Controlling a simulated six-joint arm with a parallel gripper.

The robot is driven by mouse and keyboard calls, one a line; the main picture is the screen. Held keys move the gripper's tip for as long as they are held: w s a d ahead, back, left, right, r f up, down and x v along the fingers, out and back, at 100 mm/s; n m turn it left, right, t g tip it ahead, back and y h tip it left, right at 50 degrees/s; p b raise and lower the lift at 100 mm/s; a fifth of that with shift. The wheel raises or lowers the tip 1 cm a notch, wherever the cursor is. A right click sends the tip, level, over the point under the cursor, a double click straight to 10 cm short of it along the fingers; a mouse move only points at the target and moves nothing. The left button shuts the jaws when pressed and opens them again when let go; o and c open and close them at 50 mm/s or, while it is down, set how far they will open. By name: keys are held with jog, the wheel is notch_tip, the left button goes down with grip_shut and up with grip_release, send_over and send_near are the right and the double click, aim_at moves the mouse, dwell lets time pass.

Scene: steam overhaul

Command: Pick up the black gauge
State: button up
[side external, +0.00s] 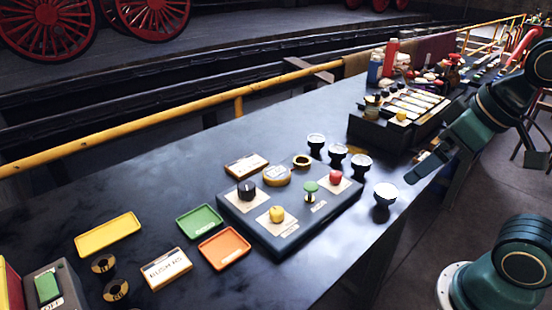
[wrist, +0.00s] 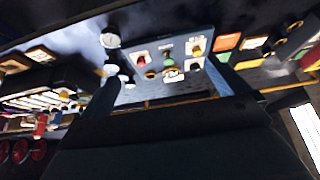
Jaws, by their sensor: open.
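Several black gauges with white faces stand on the dark bench; I cannot tell which one the task means. One gauge (side external: 384,194) is apart, near the bench's right edge. Three others, a gauge (side external: 361,164), a gauge (side external: 337,154) and a gauge (side external: 316,143), form a row behind it. In the wrist view the apart gauge (wrist: 110,41) is at the upper left, with smaller white faces below it. My gripper (side external: 420,166) is open and empty, above the bench edge, right of the gauges. Its two fingers (wrist: 165,80) frame the wrist view.
A dark panel (side external: 260,232) with coloured knobs lies left of the gauges. A black rack (side external: 372,134) of labelled pieces stands behind them. Yellow, green and orange trays (side external: 224,249) lie at the left. A yellow rail (side external: 150,127) runs along the bench's far side.

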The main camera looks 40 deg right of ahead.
dwell(0.4)
jog(key=c, duration=0.5)
jog(key=shift+o, duration=0.2)
jog(key=shift+r, duration=0.1)
jog(key=w+d+r+m+g, duration=0.1)
jog(key=w+d+r+m, duration=0.15)
jog(key=w, duration=0.55)
jog(key=w+d+r+m+g, duration=0.1)
jog(key=w+d+r+m, duration=0.2)
jog(key=w, duration=0.6)
jog(key=w+d+r+m+g, duration=0.15)
jog(key=w+m, duration=0.25)
jog(key=w, duration=0.4)
jog(key=w+d+f+m+g, duration=0.2)
jog(key=w+d+f+m, duration=0.6)
jog(key=w+d+f, duration=0.7)
notch_tip(320, 180, down, 3)
jog(key=shift+w+d+r, duration=0.1)
jog(key=shift+w+d, duration=0.1)
jog(key=shift+w, duration=0.65)
